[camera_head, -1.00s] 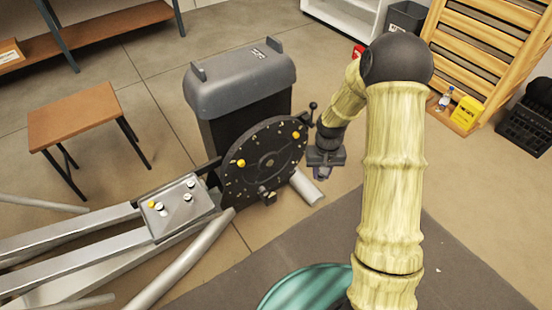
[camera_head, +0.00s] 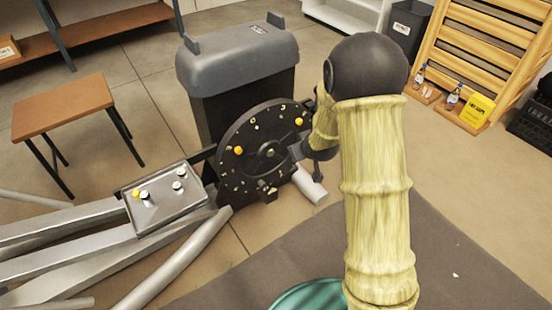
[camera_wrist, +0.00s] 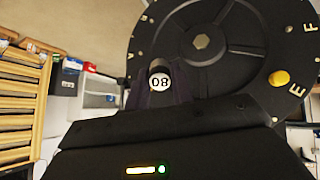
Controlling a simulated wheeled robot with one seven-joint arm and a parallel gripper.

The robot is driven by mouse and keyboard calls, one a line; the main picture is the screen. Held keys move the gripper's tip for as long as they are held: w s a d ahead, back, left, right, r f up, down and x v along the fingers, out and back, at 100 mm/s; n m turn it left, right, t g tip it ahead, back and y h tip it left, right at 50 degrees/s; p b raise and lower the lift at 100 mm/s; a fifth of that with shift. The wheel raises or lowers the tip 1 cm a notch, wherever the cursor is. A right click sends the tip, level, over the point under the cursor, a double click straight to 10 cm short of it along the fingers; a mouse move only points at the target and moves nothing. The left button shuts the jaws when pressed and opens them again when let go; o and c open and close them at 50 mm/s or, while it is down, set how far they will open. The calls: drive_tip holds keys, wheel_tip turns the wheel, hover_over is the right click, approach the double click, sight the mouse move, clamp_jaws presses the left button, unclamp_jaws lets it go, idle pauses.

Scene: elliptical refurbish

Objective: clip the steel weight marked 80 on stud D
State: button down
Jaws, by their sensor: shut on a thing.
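The steel weight marked 80 (camera_wrist: 160,79) shows in the wrist view as a pale round face, its number turned over. My gripper (camera_wrist: 163,95) is shut on it. The black disc (camera_wrist: 215,50) with lettered studs fills the upper right there; E and F are legible on its rim, and a yellow weight sits near E (camera_wrist: 280,77). The held weight appears in front of the disc's lower left edge; I cannot tell whether they touch. In the head view my arm largely hides the gripper at the disc's (camera_head: 250,172) right side. Stud D cannot be made out surely.
A metal tray (camera_head: 160,211) with several small weights, one yellow, lies left of the disc on the machine's frame. A grey-topped housing (camera_head: 235,75) stands behind the disc. A wooden stool (camera_head: 65,107) is at left, a slatted wooden rack (camera_head: 480,60) at right.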

drive_tip(key=s+a+r+n+t+y+b, duration=0.2)
drive_tip(key=a+t+y+b, duration=0.4)
drive_tip(key=b, duration=0.6)
drive_tip(key=a+r+n+y, duration=0.1)
drive_tip(key=a+n+y, duration=0.1)
drive_tip(key=shift+s+a+n+t+y+b, duration=0.25)
drive_tip(key=shift+s+n+t+y+b, duration=0.05)
drive_tip(key=shift+s+n+b, duration=0.1)
drive_tip(key=shift+w, duration=0.15)
drive_tip(key=shift+p+x, duration=0.65)
drive_tip(key=shift+x, duration=1.9)
drive_tip(key=shift+w+a, duration=0.2)
